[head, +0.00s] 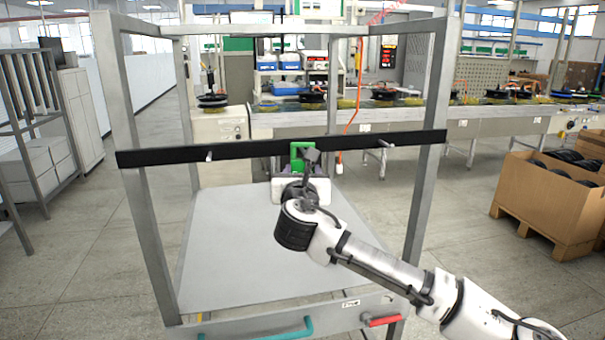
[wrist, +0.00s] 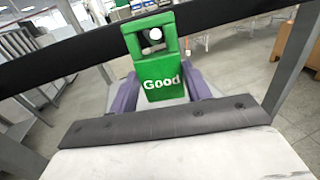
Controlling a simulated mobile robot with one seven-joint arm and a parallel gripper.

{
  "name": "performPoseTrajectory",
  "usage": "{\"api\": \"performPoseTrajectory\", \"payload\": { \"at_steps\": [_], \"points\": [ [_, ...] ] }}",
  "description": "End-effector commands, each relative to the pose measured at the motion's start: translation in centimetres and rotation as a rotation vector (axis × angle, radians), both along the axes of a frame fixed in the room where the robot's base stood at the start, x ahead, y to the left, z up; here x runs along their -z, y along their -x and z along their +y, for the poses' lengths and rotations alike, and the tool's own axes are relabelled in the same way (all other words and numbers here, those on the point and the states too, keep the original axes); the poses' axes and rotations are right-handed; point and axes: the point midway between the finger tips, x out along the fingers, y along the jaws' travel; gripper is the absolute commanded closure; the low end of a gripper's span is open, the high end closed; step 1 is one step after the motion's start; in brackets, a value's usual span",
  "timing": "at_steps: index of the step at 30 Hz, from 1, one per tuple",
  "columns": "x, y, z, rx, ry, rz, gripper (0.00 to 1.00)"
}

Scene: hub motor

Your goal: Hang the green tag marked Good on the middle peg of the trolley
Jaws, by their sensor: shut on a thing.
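The green tag (wrist: 160,80), marked Good in white, is upright between the two fingers of my gripper (wrist: 162,92) in the wrist view. The gripper is shut on its lower part. The tag's top overlaps the black bar (wrist: 82,50) of the trolley. A pale round peg end (wrist: 155,34) shows within the opening near the tag's top; I cannot tell how far the peg passes through. In the head view the tag (head: 296,151) is at the bar's middle, partly hidden by my wrist. My gripper (head: 300,186) is just below the bar there.
The left peg (head: 209,156) and right peg (head: 385,144) on the bar are bare. The trolley's grey posts (head: 425,140) stand either side, above a clear grey deck (head: 230,240). A carton of dark round parts (head: 545,205) stands at the right, away from the arm.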

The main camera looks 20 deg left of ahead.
Motion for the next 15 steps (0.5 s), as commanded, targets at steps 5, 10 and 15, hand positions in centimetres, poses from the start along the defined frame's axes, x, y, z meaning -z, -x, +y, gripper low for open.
{"api": "performPoseTrajectory", "payload": {
  "at_steps": [5, 10, 15],
  "points": [
    [-0.02, 0.01, -0.01, 0.000, 0.000, 0.000, 0.78],
    [-0.02, 0.01, -0.01, 0.000, 0.000, 0.000, 0.36],
    [-0.02, 0.01, -0.01, 0.000, 0.000, 0.000, 0.26]
  ]
}}
